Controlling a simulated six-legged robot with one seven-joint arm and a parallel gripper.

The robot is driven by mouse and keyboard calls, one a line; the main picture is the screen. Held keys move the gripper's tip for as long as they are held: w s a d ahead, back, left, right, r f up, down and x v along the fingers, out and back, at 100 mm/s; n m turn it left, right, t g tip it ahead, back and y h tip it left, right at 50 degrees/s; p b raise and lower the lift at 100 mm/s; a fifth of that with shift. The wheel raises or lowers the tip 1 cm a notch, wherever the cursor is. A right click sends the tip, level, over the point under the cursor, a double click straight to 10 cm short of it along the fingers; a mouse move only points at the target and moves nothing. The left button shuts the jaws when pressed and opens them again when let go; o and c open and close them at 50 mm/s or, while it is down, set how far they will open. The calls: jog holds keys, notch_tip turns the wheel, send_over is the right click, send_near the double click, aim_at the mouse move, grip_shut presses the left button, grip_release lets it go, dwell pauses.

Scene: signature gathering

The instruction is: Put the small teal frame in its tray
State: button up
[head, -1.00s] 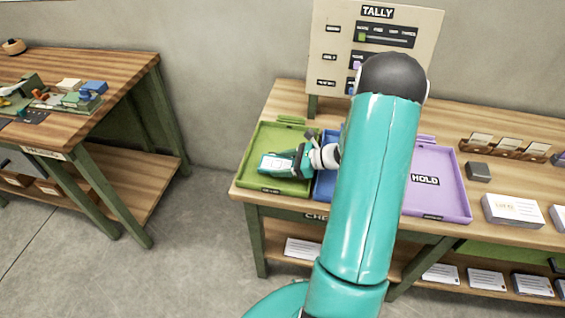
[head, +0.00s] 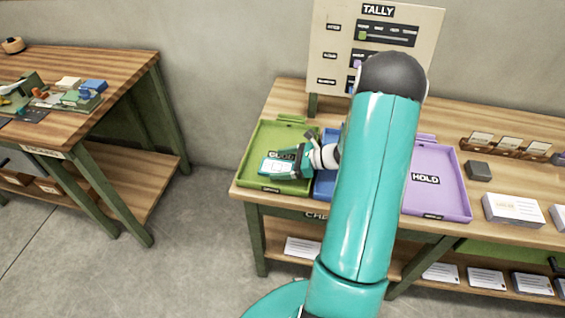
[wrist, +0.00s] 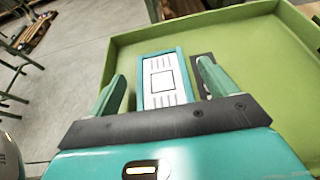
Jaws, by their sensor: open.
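The small teal frame (wrist: 163,80), with a white printed face, lies at the green tray (wrist: 135,42). In the head view the frame (head: 276,167) shows over the left front part of the green tray (head: 252,150). My gripper (wrist: 161,72) is open, with one finger on each side of the frame and a gap visible on both sides. In the head view my gripper (head: 280,166) reaches in from the right, low over this tray. Whether the frame rests fully flat on the tray floor is hard to tell.
A blue tray (head: 322,186), mostly hidden by my arm, stands beside the green one. A purple HOLD tray (head: 452,190) is further right. The TALLY board (head: 330,50) stands behind. A second table (head: 125,75) with small items is at the left.

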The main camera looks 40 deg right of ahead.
jog(key=v, duration=1.2)
jog(key=shift+r, duration=0.35)
jog(key=a+r+n+g+h, duration=0.1)
jog(key=a+r+n+g, duration=0.4)
jog(key=a, duration=0.4)
jog(key=a+r+n+g+h, duration=0.1)
jog(key=a+r+n+g, duration=0.1)
jog(key=a+r+n, duration=0.6)
jog(key=s+a+r+n+t+h, duration=0.1)
jog(key=s+a+r+n+h, duration=0.2)
jog(key=a+n, duration=0.4)
jog(key=s+a+r+n+t+h, duration=0.1)
jog(key=s+a+r+n+h, duration=0.3)
jog(key=s+a+n, duration=0.3)
jog(key=shift+r+n+t, duration=0.3)
jog(key=shift+r, duration=0.3)
jog(key=shift+s, duration=0.15)
